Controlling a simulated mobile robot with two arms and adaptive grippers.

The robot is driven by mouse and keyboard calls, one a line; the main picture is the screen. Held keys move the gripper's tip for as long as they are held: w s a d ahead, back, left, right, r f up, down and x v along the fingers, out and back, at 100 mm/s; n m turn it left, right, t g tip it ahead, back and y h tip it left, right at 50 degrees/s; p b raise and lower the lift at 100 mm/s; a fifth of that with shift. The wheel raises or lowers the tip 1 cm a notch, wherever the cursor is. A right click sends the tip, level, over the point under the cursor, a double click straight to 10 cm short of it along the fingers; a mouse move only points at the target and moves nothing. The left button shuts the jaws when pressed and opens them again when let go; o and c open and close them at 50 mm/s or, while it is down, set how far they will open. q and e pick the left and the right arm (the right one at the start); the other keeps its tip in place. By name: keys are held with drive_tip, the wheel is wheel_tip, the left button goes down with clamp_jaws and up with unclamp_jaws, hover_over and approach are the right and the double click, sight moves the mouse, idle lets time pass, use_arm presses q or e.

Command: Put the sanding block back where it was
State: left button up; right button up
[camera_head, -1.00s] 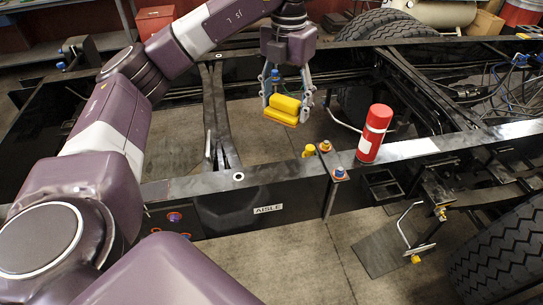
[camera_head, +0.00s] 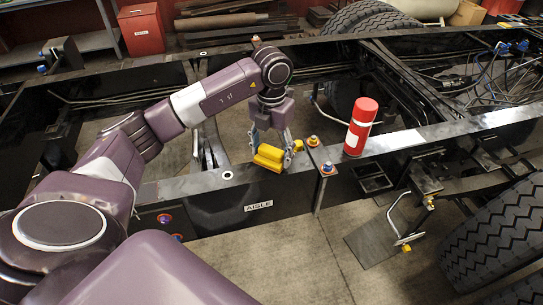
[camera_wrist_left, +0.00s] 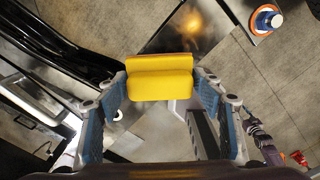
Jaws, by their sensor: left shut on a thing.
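The yellow sanding block (camera_head: 268,157) is between the fingers of my left gripper (camera_head: 270,145), near the top face of the near frame rail in the head view. I cannot tell whether it touches the rail. In the left wrist view, the block (camera_wrist_left: 160,77) spans the gap between the blue-padded fingers of my left gripper (camera_wrist_left: 160,92), which is shut on it. The block's underside is hidden. My right gripper is not in view.
A red can (camera_head: 361,127) with a white label stands on the near rail (camera_head: 205,181) to the right. The rail left of the block is mostly clear.

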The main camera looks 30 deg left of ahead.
use_arm(q)
wheel_tip(320, 180, down, 2)
drive_tip(key=shift+f, duration=0.25)
drive_tip(key=shift+f, duration=0.2)
drive_tip(key=o, duration=1)
drive_tip(key=shift+r, duration=0.1)
